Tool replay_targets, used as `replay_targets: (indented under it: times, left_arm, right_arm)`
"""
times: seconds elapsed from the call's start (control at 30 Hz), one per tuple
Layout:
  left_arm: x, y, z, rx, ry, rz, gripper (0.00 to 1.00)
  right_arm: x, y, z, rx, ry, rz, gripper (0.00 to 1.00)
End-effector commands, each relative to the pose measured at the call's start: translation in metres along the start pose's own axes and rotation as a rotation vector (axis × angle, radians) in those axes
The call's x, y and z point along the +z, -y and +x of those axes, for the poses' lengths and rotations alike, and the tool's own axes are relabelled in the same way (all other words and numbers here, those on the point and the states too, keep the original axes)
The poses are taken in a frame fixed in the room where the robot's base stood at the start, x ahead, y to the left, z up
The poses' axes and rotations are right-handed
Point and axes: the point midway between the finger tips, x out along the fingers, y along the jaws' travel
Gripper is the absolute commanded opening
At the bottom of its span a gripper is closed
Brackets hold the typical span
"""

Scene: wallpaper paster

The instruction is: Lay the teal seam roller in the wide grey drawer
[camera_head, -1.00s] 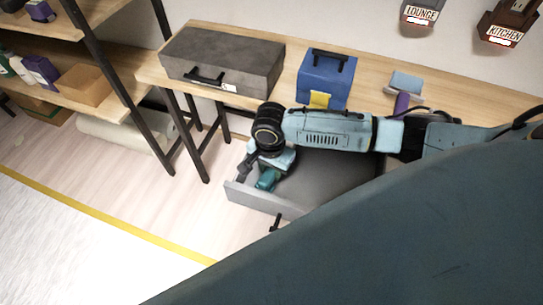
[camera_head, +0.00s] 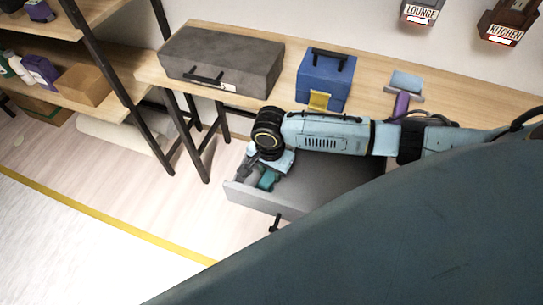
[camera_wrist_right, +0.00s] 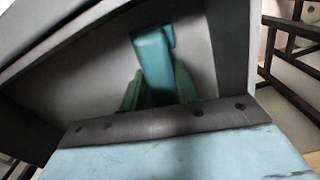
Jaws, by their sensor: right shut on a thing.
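The wide grey drawer (camera_head: 262,201) is pulled out below the bench, in the middle of the head view. My right gripper (camera_head: 266,183) reaches down into its left end. It is shut on the teal seam roller (camera_wrist_right: 153,62), which shows between the fingers in the right wrist view, inside the drawer's grey walls (camera_wrist_right: 232,45). Whether the roller touches the drawer floor I cannot tell. Part of the roller and much of the drawer's inside are hidden by my arm. My left gripper is not in view.
On the bench (camera_head: 290,75) stand a dark grey case (camera_head: 225,62), a blue box (camera_head: 325,78) with a yellow front piece, and a purple-handled scraper (camera_head: 402,100). A shelf rack (camera_head: 125,75) stands at left. The floor before the drawer is clear.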

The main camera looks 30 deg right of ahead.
Motion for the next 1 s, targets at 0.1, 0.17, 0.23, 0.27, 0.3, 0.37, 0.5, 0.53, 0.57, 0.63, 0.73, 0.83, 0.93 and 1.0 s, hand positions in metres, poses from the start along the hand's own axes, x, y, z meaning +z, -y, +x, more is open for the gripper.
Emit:
replay_targets:
  times: [0.1, 0.17, 0.23, 0.27, 0.3, 0.37, 0.5, 0.53, 0.57, 0.63, 0.73, 0.83, 0.93, 1.0]
  left_arm:
    - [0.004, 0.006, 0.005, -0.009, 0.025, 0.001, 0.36]
    - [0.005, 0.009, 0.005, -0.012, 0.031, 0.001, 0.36]
    - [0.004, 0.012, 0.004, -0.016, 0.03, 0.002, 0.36]
    - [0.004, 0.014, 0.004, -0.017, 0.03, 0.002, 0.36]
    - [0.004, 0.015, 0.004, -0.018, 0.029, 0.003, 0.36]
    - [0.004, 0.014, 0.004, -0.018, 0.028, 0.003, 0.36]
    - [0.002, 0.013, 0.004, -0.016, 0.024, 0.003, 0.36]
    - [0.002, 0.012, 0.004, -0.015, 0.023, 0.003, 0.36]
    - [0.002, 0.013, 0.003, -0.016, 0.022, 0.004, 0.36]
    - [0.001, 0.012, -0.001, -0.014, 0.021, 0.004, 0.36]
    - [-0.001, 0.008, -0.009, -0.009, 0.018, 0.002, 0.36]
    - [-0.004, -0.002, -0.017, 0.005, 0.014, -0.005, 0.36]
    - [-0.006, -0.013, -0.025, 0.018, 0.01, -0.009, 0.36]
    - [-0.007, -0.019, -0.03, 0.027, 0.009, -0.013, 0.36]
  right_arm:
    - [0.0, 0.0, 0.003, -0.001, 0.0, 0.0, 0.41]
    - [0.0, 0.0, 0.003, 0.0, 0.0, 0.0, 0.49]
    - [0.0, 0.0, 0.002, 0.0, 0.0, 0.0, 0.56]
    - [0.0, 0.0, 0.002, 0.0, 0.0, 0.0, 0.56]
    - [0.0, 0.0, 0.002, 0.0, 0.0, 0.0, 0.56]
    - [0.0, 0.0, 0.002, 0.0, -0.001, 0.0, 0.56]
    - [0.0, -0.001, 0.002, 0.001, -0.001, 0.0, 0.56]
    - [0.0, -0.001, 0.002, 0.001, -0.001, 0.0, 0.56]
    - [0.0, 0.0, 0.001, 0.001, -0.001, 0.0, 0.56]
    - [0.0, 0.0, -0.008, 0.001, 0.0, 0.0, 0.56]
    - [-0.001, 0.0, -0.027, -0.001, -0.001, 0.0, 0.56]
    - [-0.001, 0.0, -0.051, -0.002, -0.001, 0.0, 0.56]
    - [0.0, 0.0, -0.075, -0.002, 0.0, -0.001, 0.56]
    - [0.0, 0.0, -0.09, -0.002, 0.0, -0.001, 0.56]
